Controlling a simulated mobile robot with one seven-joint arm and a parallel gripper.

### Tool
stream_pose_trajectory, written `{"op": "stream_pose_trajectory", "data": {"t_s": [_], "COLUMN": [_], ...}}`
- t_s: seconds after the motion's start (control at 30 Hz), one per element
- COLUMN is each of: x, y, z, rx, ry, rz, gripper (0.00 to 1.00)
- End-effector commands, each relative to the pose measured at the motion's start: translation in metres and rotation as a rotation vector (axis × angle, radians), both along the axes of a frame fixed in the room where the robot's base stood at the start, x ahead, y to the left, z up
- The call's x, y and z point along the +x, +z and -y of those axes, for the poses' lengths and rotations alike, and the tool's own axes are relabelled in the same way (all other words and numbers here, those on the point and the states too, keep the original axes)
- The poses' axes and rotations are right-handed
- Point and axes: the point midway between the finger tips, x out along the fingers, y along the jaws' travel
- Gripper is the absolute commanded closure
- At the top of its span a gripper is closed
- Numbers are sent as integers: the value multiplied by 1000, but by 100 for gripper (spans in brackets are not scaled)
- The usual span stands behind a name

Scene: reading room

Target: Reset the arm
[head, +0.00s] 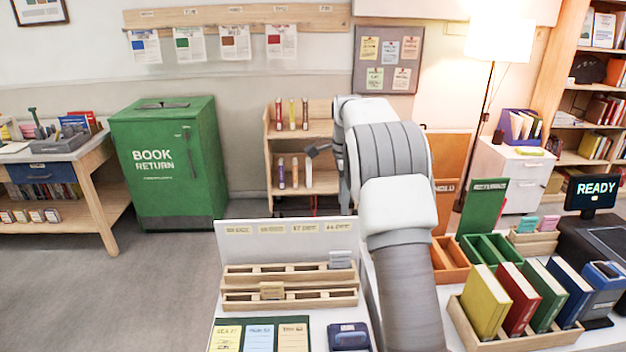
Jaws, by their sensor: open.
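My arm, white and grey, rises from the bottom centre and bends away over the table toward the back. Its links hide most of my gripper (318,150). Only a small dark part, which looks like a fingertip, shows left of the arm in front of the wooden book cart (269,150). Nothing is seen held in it. The space between the fingers is hidden.
Below the arm stand a wooden slotted rack (240,295) and a dark blue device (349,337). To the right are an orange tray (450,262), a green tray (490,250) and a wooden book holder (530,342). A green book return bin (165,165) stands left; open floor lies before it.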

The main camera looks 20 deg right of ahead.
Motion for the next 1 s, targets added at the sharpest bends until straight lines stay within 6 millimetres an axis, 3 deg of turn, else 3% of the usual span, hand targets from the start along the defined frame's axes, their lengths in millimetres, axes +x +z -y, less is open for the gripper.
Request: {"op": "stream_pose_trajectory", "data": {"t_s": [0.17,0.37,0.7,1.0], "x": [-5,-32,-105,-181], "y": [10,52,117,148], "z": [-3,-18,-51,-80], "rx": [1,-2,-40,-107], "ry": [30,190,559,889], "rz": [12,63,165,247], "gripper": [51,51,51,51]}}
